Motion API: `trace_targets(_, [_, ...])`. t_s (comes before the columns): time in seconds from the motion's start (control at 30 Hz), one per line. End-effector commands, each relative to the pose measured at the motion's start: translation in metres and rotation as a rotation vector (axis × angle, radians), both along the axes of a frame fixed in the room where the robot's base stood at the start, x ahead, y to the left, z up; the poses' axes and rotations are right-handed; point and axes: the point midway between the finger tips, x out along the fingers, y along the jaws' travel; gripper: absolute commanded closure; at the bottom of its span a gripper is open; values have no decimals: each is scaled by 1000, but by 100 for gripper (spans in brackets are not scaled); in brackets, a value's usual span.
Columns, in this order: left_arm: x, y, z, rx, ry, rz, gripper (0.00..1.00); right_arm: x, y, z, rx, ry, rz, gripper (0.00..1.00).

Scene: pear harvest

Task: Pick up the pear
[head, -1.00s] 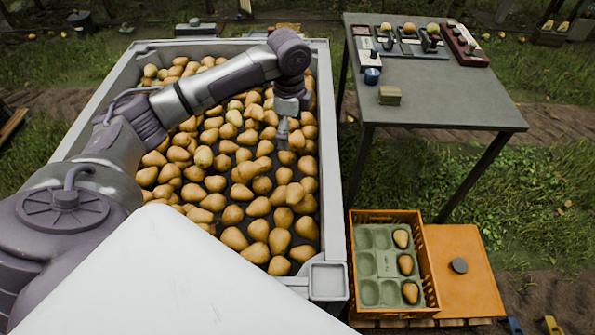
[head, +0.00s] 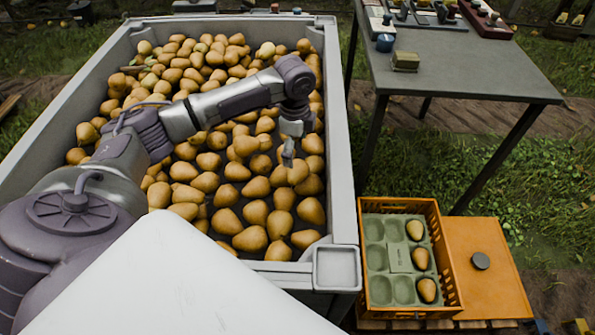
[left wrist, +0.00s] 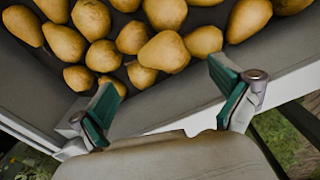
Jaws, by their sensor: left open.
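Many brown-yellow pears (head: 254,212) lie loose in the large grey bin (head: 343,130), some resting on others. My left gripper (head: 289,150) hangs over the right part of the bin, above the pears. In the left wrist view its two green-padded fingers (left wrist: 168,103) are spread wide with nothing between them. Several pears, one of them large (left wrist: 164,52), show just beyond the fingertips, along with the bin wall (left wrist: 200,88). My right gripper is in neither view.
An orange crate (head: 366,290) right of the bin holds a green tray (head: 399,258) with three pears in its right column; its other cups are empty. An orange lid (head: 487,262) lies beside it. A grey table (head: 470,75) stands behind.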

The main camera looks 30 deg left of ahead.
Motion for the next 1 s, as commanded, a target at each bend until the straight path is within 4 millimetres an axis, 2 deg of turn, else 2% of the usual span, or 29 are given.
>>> trace_targets(0.03, [0,0,-12,1,1,1,0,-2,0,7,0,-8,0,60])
trace_targets(0.1, [0,0,-22,0,1,0,0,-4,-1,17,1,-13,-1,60])
trace_targets(0.3, [0,-1,-34,-1,0,-1,0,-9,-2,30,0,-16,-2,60])
trace_targets(0.47, [1,-3,-49,0,1,-1,0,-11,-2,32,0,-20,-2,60])
trace_targets(0.7, [1,-5,-82,1,-1,-1,0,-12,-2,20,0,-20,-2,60])
trace_targets(0.93, [1,-5,-84,1,-1,-2,0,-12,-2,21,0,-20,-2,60])
trace_targets(0.97, [1,-5,-84,1,-1,-2,2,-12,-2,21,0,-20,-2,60])
trace_targets(1.0, [1,-5,-84,1,-1,-2,8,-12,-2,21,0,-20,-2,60])
